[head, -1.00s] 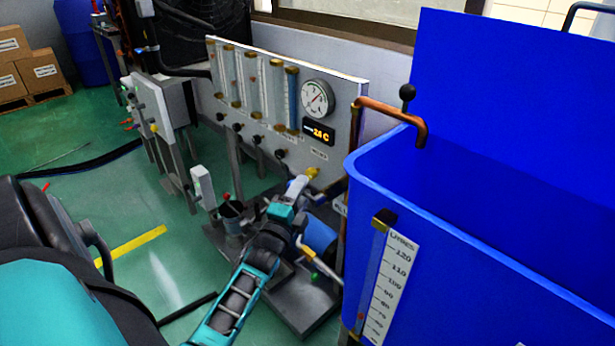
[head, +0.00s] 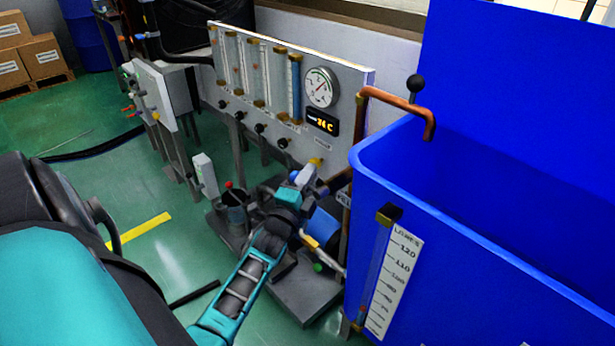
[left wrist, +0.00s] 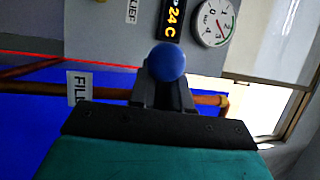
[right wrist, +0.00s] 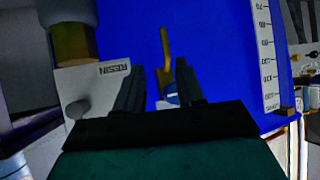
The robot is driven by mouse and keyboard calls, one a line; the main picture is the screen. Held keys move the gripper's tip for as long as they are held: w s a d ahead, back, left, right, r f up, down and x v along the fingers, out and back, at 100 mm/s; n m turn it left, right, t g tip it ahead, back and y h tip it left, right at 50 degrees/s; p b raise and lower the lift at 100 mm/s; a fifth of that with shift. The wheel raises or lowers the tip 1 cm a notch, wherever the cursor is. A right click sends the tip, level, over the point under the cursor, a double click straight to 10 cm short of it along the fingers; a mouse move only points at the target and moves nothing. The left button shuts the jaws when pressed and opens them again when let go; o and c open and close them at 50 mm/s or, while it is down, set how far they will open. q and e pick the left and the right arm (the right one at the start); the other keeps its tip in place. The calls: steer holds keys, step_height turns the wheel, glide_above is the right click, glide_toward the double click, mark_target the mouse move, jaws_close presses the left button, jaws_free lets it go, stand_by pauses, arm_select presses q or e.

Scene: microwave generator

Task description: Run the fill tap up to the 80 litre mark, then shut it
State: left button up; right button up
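The blue tank (head: 470,260) stands at the right in the head view. Its white litre scale (head: 394,285) and sight tube (head: 376,265) are on the near wall; I cannot read the level. A FILL label (left wrist: 79,88) hangs by a copper pipe in the left wrist view. My left gripper (head: 302,182) is at the pipework below the panel. Its fingers close around a round blue knob (left wrist: 168,62), whose lever is hidden. My right gripper (right wrist: 165,95) is open, fingers apart, facing the tank wall; a brass-coloured part (right wrist: 166,50) shows beyond them.
The instrument panel (head: 230,110) carries flow tubes, a dial gauge (head: 321,87) and a display (head: 322,122) reading about 24 C. A copper spout (head: 400,102) with a black knob (head: 415,84) reaches over the tank rim. A RESIN label (right wrist: 115,68) is close to my right gripper.

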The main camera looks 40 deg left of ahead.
arm_select(q)
steer(key=shift+s+a, duration=0.1)
steer(key=shift+a, duration=0.2)
jaws_close()
steer(key=shift+r, duration=0.1)
steer(key=r+m+t+h+b, duration=0.1)
steer(key=m, duration=0.3)
steer(key=d+r+m+t+h+b, duration=0.1)
steer(key=m+b, duration=0.1)
steer(key=m, duration=0.1)
steer(key=r+m+t+h+b, duration=0.1)
steer(key=r+m+h+b, duration=0.1)
steer(key=m, duration=0.2)
steer(key=shift+d+m+t, duration=0.3)
steer(key=shift+d+t, duration=0.05)
steer(key=shift+t, duration=0.05)
steer(key=shift+r+h, duration=0.1)
steer(key=shift+h, duration=0.2)
steer(key=o, duration=0.6)
jaws_free()
steer(key=shift+d+f, duration=0.1)
steer(key=shift+f, duration=0.1)
